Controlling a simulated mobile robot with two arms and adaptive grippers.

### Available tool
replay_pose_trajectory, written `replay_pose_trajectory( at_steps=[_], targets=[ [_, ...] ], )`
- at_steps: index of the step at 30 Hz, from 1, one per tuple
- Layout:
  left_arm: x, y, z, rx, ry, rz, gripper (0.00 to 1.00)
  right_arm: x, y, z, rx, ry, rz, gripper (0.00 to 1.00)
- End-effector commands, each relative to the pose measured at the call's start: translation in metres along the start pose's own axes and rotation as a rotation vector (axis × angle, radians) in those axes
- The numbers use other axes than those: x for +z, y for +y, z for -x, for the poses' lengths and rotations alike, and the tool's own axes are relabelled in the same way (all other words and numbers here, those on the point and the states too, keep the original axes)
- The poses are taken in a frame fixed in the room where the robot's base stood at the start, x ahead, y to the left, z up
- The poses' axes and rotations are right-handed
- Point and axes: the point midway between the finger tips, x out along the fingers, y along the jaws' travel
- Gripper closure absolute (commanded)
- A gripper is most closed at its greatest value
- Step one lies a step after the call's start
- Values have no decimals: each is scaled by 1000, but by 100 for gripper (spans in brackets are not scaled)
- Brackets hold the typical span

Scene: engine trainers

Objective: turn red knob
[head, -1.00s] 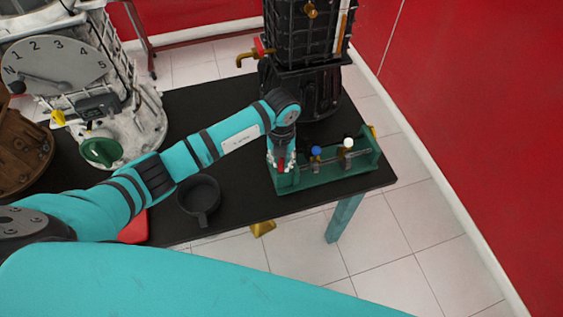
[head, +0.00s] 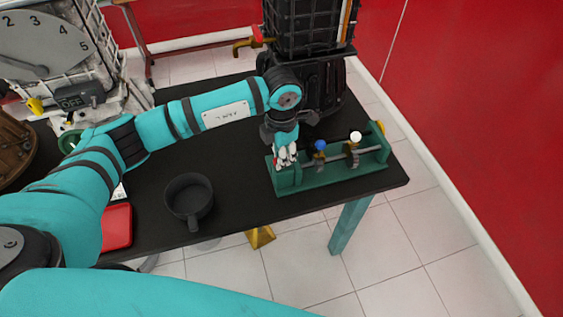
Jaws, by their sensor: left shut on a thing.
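A green rack (head: 335,171) sits at the right end of the black table. It carries a valve with a blue knob (head: 320,145) and one with a white knob (head: 355,136). My left gripper (head: 286,158) points down at the rack's left end, left of the blue knob. It is shut on the red knob, which its fingers hide almost completely; only a trace of red shows beside them. My right gripper is not in view.
A dark pan (head: 189,198) and a red object (head: 117,226) lie on the black table (head: 240,205). A black machine (head: 308,60) with a brass tap (head: 247,44) stands behind the gripper. A dial machine (head: 45,45) is at back left.

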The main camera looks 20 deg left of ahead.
Motion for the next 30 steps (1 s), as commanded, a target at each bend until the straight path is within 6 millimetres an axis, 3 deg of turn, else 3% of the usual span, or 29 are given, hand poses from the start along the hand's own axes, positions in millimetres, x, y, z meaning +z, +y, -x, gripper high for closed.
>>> replay_pose_trajectory(
  at_steps=[1, 12, 30],
  targets=[
    [1, 2, -5, 4, -5, -43, 100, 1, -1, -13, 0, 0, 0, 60],
    [1, 1, -3, 3, -5, -336, 100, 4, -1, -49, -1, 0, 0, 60],
    [1, 1, 1, 2, -3, -496, 100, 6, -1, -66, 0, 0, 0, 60]
  ],
)
